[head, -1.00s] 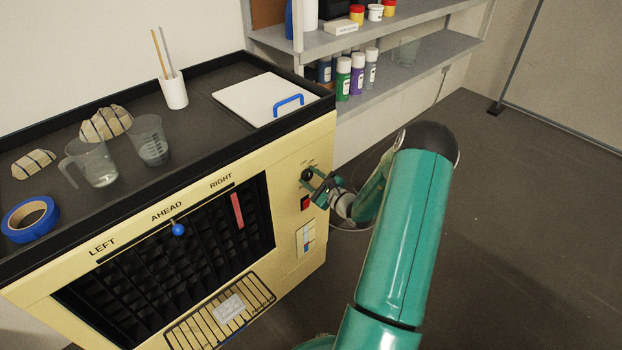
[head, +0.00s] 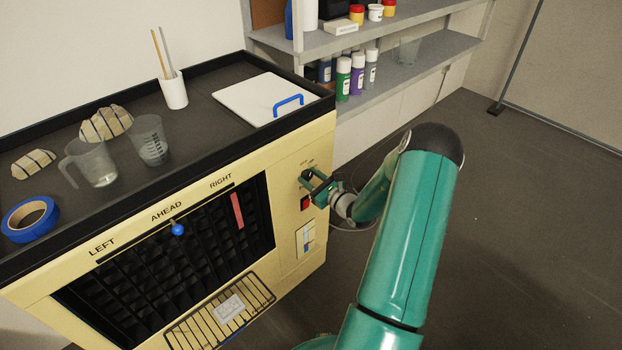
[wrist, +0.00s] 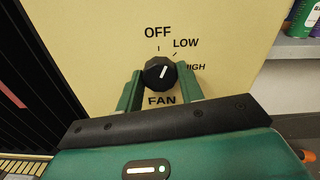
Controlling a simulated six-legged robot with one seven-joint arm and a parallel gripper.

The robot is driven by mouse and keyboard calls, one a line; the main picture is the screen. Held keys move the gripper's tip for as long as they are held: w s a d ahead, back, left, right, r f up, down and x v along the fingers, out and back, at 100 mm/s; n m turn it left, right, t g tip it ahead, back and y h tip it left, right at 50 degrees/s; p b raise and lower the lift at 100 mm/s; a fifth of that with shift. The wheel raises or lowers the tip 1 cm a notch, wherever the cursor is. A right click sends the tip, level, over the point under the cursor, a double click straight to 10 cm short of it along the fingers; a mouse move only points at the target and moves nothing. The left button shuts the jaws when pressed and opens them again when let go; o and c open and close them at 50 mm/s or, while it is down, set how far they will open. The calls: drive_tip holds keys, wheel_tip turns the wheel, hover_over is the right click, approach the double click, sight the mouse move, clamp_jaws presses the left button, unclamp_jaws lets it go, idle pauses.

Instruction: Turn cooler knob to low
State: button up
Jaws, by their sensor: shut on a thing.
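The cooler knob (wrist: 160,72) is black and round with a white pointer line. In the wrist view its pointer leans slightly right of straight up, between the OFF mark (wrist: 158,33) and the LOW mark (wrist: 186,43). HIGH is printed farther right and FAN below. My gripper (wrist: 161,80) is shut on the knob, with one green finger on each side. In the head view my gripper (head: 312,182) is at the upper right of the cream cooler's front (head: 288,168), and its fingers partly hide the knob.
A red switch (head: 305,203) and a light panel (head: 305,238) sit below the knob. A black grille with a blue-knobbed lever (head: 177,229) is to the left. Cups and a white board (head: 252,98) are on top. Shelves stand behind; the floor at right is clear.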

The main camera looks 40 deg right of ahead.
drive_tip(key=shift+m, duration=2)
drive_tip(key=o, duration=1)
drive_tip(key=shift+s, duration=0.1)
drive_tip(key=s, duration=1.3)
drive_tip(key=shift+s+d, duration=0.2)
drive_tip(key=shift+s, duration=0.15)
